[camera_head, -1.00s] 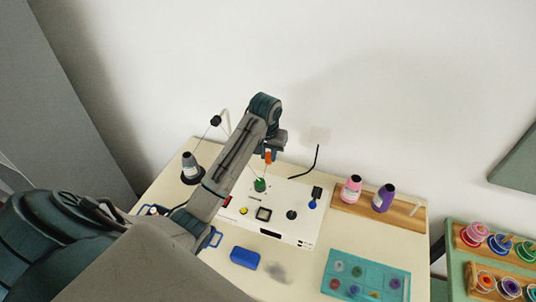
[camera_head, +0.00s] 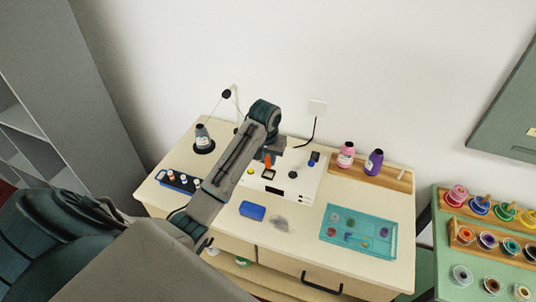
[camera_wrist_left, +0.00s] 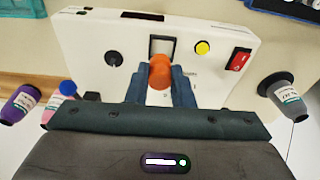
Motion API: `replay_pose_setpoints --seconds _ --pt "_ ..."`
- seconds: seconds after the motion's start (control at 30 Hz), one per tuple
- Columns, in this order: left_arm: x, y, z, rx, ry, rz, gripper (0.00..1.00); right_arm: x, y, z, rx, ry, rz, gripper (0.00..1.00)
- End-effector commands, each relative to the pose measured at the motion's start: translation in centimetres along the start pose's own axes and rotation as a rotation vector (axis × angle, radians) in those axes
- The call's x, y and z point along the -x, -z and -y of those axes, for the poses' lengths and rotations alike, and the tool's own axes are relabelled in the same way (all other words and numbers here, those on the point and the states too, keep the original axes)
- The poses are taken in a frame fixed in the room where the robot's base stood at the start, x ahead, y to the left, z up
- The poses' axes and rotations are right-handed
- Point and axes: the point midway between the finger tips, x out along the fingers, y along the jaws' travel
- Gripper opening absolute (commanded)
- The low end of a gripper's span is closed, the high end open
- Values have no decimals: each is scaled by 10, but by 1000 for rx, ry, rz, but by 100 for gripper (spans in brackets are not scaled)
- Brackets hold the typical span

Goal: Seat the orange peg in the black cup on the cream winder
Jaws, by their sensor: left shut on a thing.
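My left gripper (camera_head: 270,157) is shut on the orange peg (camera_head: 268,162), over the cream winder (camera_head: 308,184). In the left wrist view the peg (camera_wrist_left: 160,72) shows between the two blue-grey fingers, and its end overlaps the near edge of a dark square frame (camera_wrist_left: 151,50). I cannot tell the height of the peg above the panel. A round black piece (camera_wrist_left: 113,58) on the winder may be the black cup; it also shows in the head view (camera_head: 294,175), beside the peg. My right gripper is not in view.
A yellow button (camera_wrist_left: 202,47) and a red switch (camera_wrist_left: 238,61) are on the winder. A grey cone (camera_head: 202,136) stands left; pink (camera_head: 346,154) and purple (camera_head: 374,162) cones stand right. A blue block (camera_head: 252,211) and a teal tray (camera_head: 360,232) lie in front.

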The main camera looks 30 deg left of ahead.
Motion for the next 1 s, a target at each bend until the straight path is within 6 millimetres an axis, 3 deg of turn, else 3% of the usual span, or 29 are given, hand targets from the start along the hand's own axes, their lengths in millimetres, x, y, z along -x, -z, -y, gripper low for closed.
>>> replay_pose_setpoints --seconds 0.1,0.3,0.4,0.47,0.73,0.87,1.0 --pt "-4 0 0 0 0 0 0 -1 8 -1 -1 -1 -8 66" --pt "-13 -2 0 0 0 0 0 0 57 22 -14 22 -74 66" --pt "-18 -2 0 0 0 1 0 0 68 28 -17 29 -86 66" --pt "-21 -2 0 0 -1 0 0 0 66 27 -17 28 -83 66" --pt "-35 -4 0 0 -1 1 0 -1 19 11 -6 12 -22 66" --pt "-41 -5 0 0 -1 1 0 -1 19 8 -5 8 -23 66" --pt "-47 -6 0 0 -1 0 0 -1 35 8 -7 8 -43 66"
